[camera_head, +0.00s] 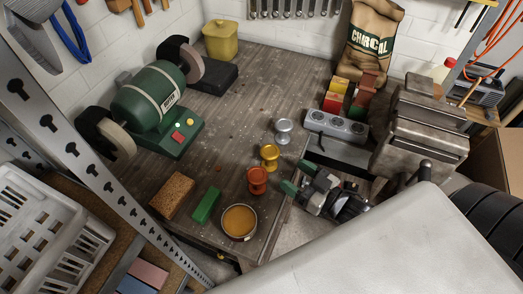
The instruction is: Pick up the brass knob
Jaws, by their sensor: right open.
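The brass knob (269,157) stands upright on the grey wooden bench top (235,110), near the bench's right side. A silver knob (284,131) stands just behind it and a copper-red knob (257,180) just in front, in a slanting row. My right gripper (297,177) is to the right of the brass and copper-red knobs. Its green-tipped fingers are apart with nothing between them, and they point left toward the knobs. It appears apart from the brass knob. My left gripper is not in view.
A round tin (239,222), a green block (206,205) and a brown block (172,195) lie along the front edge. A green bench grinder (150,105) stands left. A power strip (336,125) and a metal vise (420,130) stand right. The bench middle is clear.

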